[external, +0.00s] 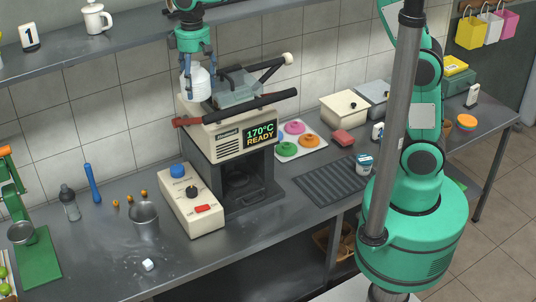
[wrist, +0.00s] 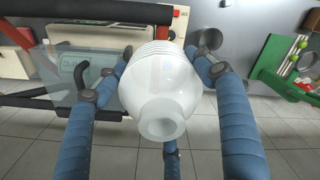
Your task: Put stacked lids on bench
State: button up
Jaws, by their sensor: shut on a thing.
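My gripper (external: 197,68) is shut on a white, rounded, bottle-like thing (external: 197,86) with a narrow open neck. It hangs above the left side of the press. In the wrist view this white thing (wrist: 160,95) sits between the blue fingers, its ridged part away from the camera. A small round stack, orange on top (external: 466,121), lies at the right end of the bench (external: 110,265); it may be the stacked lids. Pink, orange and green ring-like discs (external: 286,148) lie apart on a white sheet. The gripper is far from both.
The press (external: 232,135) reads 170°C READY, with dark lever bars above it. A control box (external: 191,200), a metal cup (external: 144,218) and a bottle (external: 69,203) stand on the bench. A ribbed dark mat (external: 330,186) lies right of the press. The front left bench is mostly clear.

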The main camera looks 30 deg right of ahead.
jog(key=s+a+f+m, duration=0.2)
jog(key=s+a+f, duration=0.4)
jog(key=f, duration=0.8)
jog(key=s+a+f+m+b, duration=0.1)
jog(key=s+a+f, duration=0.5)
jog(key=a+f, duration=0.7)
jog(key=s+a+f+m+b, duration=0.1)
jog(key=s+a+f+m, duration=0.2)
jog(key=f, duration=1.4)
jog(key=shift+s+a, duration=0.65)
jog(key=shift+a, duration=0.6)
jog(key=shift+s+a, duration=0.65)
jog(key=shift+a, duration=0.6)
jog(key=shift+s+a, duration=0.65)
jog(key=shift+a, duration=0.6)
jog(key=b, duration=0.1)
send_over(107, 278)
jog(key=shift+s+d+f, duration=0.1)
jog(key=shift+s+f, duration=0.05)
jog(key=shift+f, duration=0.55)
jog(key=shift+f, duration=1.75)
